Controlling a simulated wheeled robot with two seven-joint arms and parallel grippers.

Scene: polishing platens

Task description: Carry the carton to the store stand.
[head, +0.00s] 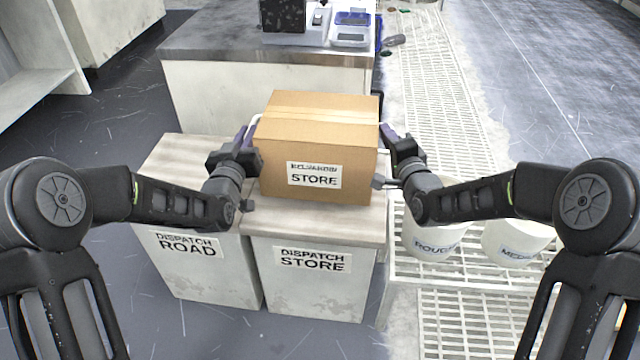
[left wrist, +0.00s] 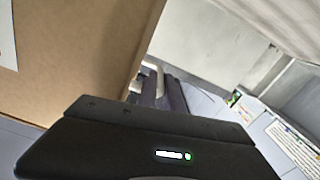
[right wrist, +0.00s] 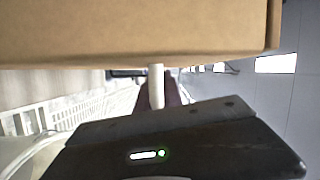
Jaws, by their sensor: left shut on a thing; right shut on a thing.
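The brown cardboard carton (head: 318,140) has a label reading STORE on its front. It is level over the pale top of the stand marked DISPATCH STORE (head: 312,262); whether it touches that top cannot be told. My left gripper (head: 246,136) is shut on the carton's white handle on the left side. My right gripper (head: 388,134) is shut on the white handle on the right side. The carton wall also fills much of the left wrist view (left wrist: 80,60) and the top of the right wrist view (right wrist: 130,30).
The stand marked DISPATCH ROAD (head: 190,262) adjoins on the left, its top bare. A grey-topped bench (head: 215,45) with devices stands behind. Tubs labelled ROUGH (head: 432,240) and MEDIUM (head: 515,243) sit on a white rack at the right.

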